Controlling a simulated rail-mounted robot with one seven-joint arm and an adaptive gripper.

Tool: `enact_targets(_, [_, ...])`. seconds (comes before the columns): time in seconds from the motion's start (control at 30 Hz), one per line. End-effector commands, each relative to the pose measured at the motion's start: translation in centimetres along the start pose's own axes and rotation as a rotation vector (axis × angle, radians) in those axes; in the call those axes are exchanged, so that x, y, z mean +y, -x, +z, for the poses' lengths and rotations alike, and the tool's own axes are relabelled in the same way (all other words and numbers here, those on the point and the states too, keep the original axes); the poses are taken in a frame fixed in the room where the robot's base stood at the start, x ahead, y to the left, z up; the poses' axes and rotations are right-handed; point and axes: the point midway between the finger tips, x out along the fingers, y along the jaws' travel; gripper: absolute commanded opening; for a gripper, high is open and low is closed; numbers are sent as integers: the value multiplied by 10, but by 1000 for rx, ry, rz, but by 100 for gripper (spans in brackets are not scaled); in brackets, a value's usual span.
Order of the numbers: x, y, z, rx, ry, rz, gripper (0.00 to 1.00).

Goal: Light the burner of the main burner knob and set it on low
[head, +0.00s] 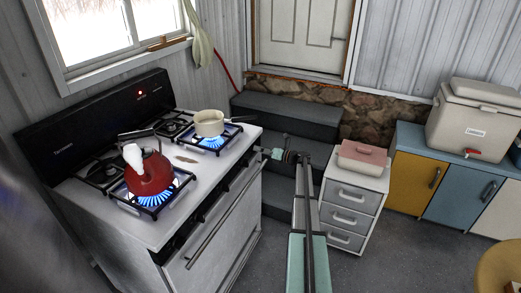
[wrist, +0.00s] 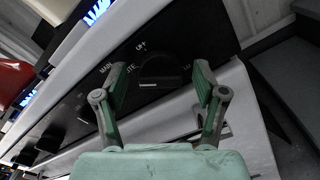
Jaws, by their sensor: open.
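A black knob (wrist: 160,72) sits on the dark front panel (wrist: 130,82) of the stove in the wrist view. White lettering rings it: "OFF" above, what looks like "MAIN" and "LITE" to the left, and a partly hidden label to the right. My gripper (wrist: 159,74) is open, with one finger on each side of the knob; whether the fingers touch it I cannot tell. In the head view my gripper (head: 282,155) is by the stove's right front corner, and the knob there cannot be made out. Blue flames burn under the red kettle (head: 149,174) and the cream pot (head: 209,122).
The oven handle (head: 222,222) runs along the stove's front below the panel. A drawer unit (head: 352,208) with a pink-lidded box (head: 362,153) stands right of my arm. Dark steps (head: 285,112) lie behind. Grey floor is open at the lower right.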

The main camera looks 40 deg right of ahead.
Motion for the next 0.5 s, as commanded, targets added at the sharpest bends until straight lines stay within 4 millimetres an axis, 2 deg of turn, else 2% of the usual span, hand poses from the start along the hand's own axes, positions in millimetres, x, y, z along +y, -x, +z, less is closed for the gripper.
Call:
enact_targets(0.2, [0, 0, 0, 0, 0, 0, 71])
enact_targets(0.37, [0, 0, 0, 0, 0, 0, 14])
enact_targets(0.4, [0, 0, 0, 0, 0, 0, 10])
enact_targets(0.5, [0, 0, 0, 0, 0, 0, 11])
